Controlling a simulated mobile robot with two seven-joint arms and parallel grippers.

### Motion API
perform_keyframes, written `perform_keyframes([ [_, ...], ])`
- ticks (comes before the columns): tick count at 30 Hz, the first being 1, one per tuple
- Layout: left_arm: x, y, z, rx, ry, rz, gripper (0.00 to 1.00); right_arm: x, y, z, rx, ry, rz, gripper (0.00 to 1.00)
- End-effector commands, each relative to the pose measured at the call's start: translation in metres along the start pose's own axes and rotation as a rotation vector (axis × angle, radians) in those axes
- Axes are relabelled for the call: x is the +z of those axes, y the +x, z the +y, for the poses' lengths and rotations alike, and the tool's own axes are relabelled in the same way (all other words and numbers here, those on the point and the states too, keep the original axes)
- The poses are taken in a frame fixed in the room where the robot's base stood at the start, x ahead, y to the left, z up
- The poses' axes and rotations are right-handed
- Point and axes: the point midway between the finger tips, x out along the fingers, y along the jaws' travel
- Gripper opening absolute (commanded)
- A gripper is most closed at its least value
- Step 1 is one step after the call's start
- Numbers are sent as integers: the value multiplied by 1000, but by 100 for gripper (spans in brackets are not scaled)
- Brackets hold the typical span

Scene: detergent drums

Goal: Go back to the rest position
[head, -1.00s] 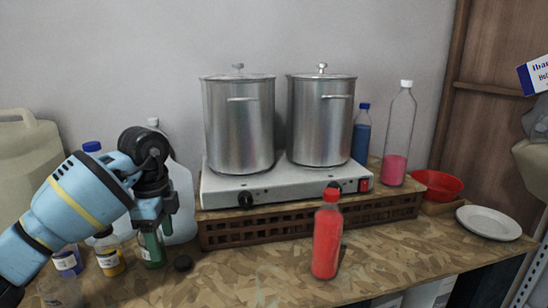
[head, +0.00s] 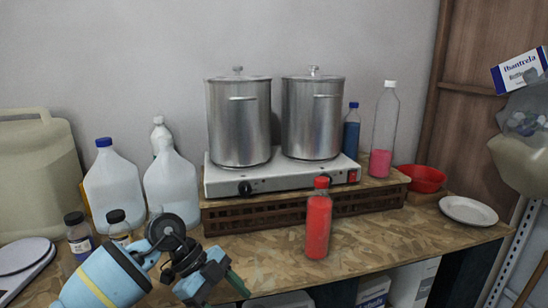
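My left arm comes in at the bottom left. Its gripper (head: 215,283) hangs low in front of the table's front edge, with a dark green tip showing at its right. The fingers are small and seen at an angle, so I cannot tell whether they are open or shut, or whether the green part is a held thing. My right gripper is out of view.
A red bottle (head: 318,224) stands on the wooden table (head: 375,228). Two steel pots (head: 239,125) stand on a white hotplate (head: 215,184). White jugs (head: 170,187) and small jars (head: 78,236) are at left, a red bowl (head: 421,180) and white plate (head: 468,210) at right.

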Motion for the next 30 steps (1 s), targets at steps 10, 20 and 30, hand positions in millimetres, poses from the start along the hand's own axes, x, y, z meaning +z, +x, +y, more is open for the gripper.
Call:
perform_keyframes([
  [10,-73,76,28,-348,144,674,62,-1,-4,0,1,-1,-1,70],
  [20,-55,76,47,-912,-103,942,62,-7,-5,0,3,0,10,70],
  [30,52,104,121,-1345,-645,712,62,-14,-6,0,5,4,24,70],
])
